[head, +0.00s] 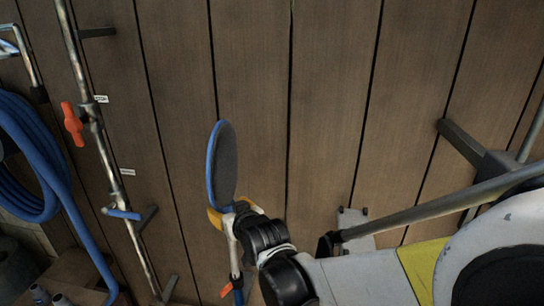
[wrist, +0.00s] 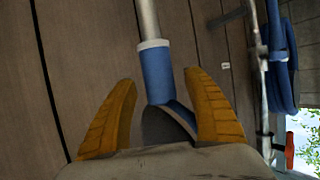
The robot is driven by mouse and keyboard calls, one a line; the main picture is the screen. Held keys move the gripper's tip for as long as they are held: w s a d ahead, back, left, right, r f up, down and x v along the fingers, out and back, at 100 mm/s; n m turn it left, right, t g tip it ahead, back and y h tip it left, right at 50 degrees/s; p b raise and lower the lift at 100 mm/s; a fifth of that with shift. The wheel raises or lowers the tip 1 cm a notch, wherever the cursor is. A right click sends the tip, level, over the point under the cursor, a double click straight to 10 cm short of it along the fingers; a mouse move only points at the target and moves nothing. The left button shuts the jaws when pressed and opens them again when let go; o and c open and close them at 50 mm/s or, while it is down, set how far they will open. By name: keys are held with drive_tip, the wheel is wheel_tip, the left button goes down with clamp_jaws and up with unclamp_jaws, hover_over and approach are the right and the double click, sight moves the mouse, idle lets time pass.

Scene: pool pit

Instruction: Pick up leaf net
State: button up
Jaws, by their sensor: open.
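The leaf net (head: 228,165) has a blue oval rim and dark mesh and stands upright in front of the wooden wall in the head view. My gripper (head: 228,211) is at the lower end of its rim, with a yellow finger showing. In the wrist view my gripper (wrist: 160,82) is open. The net's blue sleeve (wrist: 157,72) and grey pole lie between the two yellow fingers, with a visible gap on each side. Part of the rim and mesh shows low between the fingers; the rest is hidden by my gripper's body.
A brown plank wall (head: 330,90) stands behind. A metal pipe (head: 105,150) with an orange valve handle (head: 73,124) runs along the left. A coiled blue hose (head: 35,150) hangs farther left. Wall brackets (head: 460,140) stick out on the right.

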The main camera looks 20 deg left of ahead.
sight(230, 194)
clamp_jaws()
drive_tip(key=shift+r+p, duration=0.35)
drive_tip(key=shift+r, duration=0.2)
drive_tip(key=r+p, duration=0.1)
drive_tip(key=r, duration=0.1)
drive_tip(key=r+p, duration=0.1)
drive_tip(key=shift+d+r, duration=0.4)
drive_tip(key=w+d+r+p, duration=0.2)
drive_tip(key=d+r, duration=0.4)
drive_tip(key=d, duration=0.4)
drive_tip(key=shift+d+p, duration=0.4)
drive_tip(key=shift+p, duration=0.35)
